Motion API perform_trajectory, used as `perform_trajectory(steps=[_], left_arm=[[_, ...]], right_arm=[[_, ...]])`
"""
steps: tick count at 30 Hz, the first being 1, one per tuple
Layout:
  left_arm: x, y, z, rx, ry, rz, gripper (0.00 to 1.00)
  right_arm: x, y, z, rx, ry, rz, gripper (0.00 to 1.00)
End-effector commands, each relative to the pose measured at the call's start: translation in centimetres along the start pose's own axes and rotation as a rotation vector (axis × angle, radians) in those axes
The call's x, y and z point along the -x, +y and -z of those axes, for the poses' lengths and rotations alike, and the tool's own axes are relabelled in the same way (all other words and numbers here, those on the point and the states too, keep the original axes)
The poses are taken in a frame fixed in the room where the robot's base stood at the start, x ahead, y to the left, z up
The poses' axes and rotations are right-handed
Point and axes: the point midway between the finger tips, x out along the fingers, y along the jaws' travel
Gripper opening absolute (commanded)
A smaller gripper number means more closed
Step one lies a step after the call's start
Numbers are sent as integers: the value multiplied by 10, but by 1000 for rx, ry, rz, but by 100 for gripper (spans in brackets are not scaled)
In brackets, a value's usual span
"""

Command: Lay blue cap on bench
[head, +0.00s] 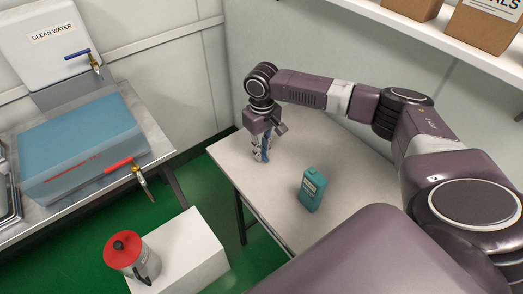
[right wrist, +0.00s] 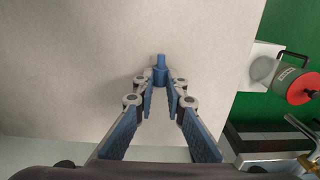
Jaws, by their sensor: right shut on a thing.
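My right gripper (head: 263,153) points down over the far left part of the bench (head: 345,150). In the right wrist view the gripper (right wrist: 160,84) is shut on the blue cap (right wrist: 160,70), a small blue piece with a narrower end, held between the fingertips. The pale bench top (right wrist: 80,50) lies behind the cap; I cannot tell whether the cap touches it. In the head view the cap can hardly be told from the blue fingers. A teal bottle (head: 312,190) stands upright on the bench, right of the gripper. My left gripper is out of view.
A white block (head: 190,252) with a red-lidded metal jug (head: 125,252) stands left of the bench. A sink counter with a blue water tank (head: 80,145) is at the left. A shelf with cardboard boxes (head: 485,30) hangs above. The bench around the gripper is clear.

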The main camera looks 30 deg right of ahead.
Motion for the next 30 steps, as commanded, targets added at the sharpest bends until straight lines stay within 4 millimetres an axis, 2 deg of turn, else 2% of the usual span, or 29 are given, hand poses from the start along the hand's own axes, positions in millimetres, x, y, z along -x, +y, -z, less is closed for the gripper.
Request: perform_trajectory(steps=[6, 7, 12, 22, 26, 30], left_arm=[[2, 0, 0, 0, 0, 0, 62], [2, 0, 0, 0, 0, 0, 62], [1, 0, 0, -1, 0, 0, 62], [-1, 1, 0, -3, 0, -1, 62], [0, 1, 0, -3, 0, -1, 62], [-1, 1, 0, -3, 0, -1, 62]], right_arm=[[-2, 0, 0, 0, -1, 0, 0], [-3, 0, 0, 0, -1, 0, 12], [-2, 0, 0, 0, 0, 0, 29], [1, 0, 1, 1, 2, 0, 29], [19, 0, 1, 0, 3, 1, 29], [49, 0, 2, 1, 6, 1, 29]])
